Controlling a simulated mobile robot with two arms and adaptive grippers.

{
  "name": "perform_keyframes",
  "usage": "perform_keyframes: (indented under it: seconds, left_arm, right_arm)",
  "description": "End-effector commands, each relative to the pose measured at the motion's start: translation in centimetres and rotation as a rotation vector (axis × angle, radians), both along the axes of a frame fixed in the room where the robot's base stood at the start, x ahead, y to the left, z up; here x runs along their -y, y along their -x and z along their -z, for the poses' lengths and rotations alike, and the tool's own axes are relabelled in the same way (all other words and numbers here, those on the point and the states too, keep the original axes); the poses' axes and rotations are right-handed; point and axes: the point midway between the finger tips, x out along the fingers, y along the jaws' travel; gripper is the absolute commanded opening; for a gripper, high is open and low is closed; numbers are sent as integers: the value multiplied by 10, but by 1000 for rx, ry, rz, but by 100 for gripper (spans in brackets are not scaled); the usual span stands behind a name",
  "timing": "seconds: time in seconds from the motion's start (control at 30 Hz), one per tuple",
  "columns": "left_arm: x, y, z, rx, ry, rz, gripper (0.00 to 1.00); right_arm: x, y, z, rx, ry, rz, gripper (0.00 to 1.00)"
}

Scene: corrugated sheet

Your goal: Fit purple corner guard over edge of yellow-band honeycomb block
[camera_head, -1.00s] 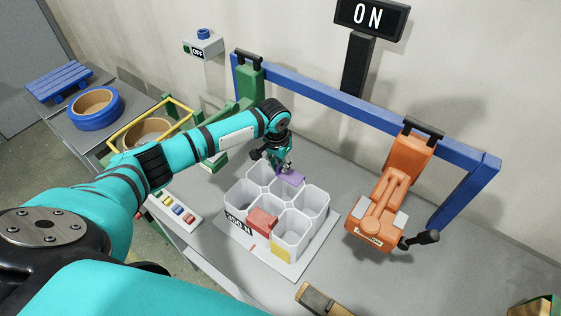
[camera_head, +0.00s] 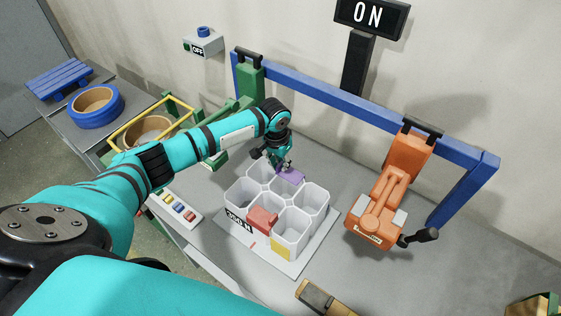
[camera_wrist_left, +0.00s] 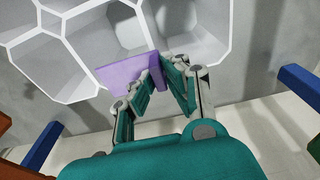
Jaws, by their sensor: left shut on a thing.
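The white honeycomb block (camera_head: 291,238) stands on a pale plate on the grey table, its hexagonal cells open upward. A yellow patch (camera_head: 281,248) marks its front cell. The purple corner guard (camera_head: 290,176) is at the block's far rim. In the left wrist view the guard (camera_wrist_left: 125,76) lies across the rim of the cells, overlapping it; I cannot tell whether it is seated. My left gripper (camera_head: 284,167) is shut on the guard from the far side. The left gripper's fingers also show in the wrist view (camera_wrist_left: 160,82). My right gripper is not in view.
An orange tool (camera_head: 378,215) hangs from the blue frame (camera_head: 335,102) to the right. A strip with coloured buttons (camera_head: 178,208) lies left of the block. A brown object (camera_head: 325,300) is at the front. The table right of the block is mostly clear.

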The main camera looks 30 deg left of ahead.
Motion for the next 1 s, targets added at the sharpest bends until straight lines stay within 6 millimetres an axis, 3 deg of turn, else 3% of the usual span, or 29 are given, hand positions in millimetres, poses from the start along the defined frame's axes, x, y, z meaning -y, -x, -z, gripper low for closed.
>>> perform_keyframes:
  seconds: [0.33,0.37,0.53,0.73,0.87,1.0]
  left_arm:
    - [0,0,0,1,0,0,0]
    - [0,0,0,1,0,0,14]
    - [0,0,0,0,0,0,37]
    - [0,0,0,0,0,0,38]
    - [0,0,0,0,-1,0,55]
    - [0,0,0,0,-1,0,57]
  right_arm:
    - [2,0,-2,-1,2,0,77]
    - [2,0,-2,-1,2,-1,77]
    - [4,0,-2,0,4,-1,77]
    - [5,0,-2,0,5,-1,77]
    - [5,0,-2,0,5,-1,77]
    - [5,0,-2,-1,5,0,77]
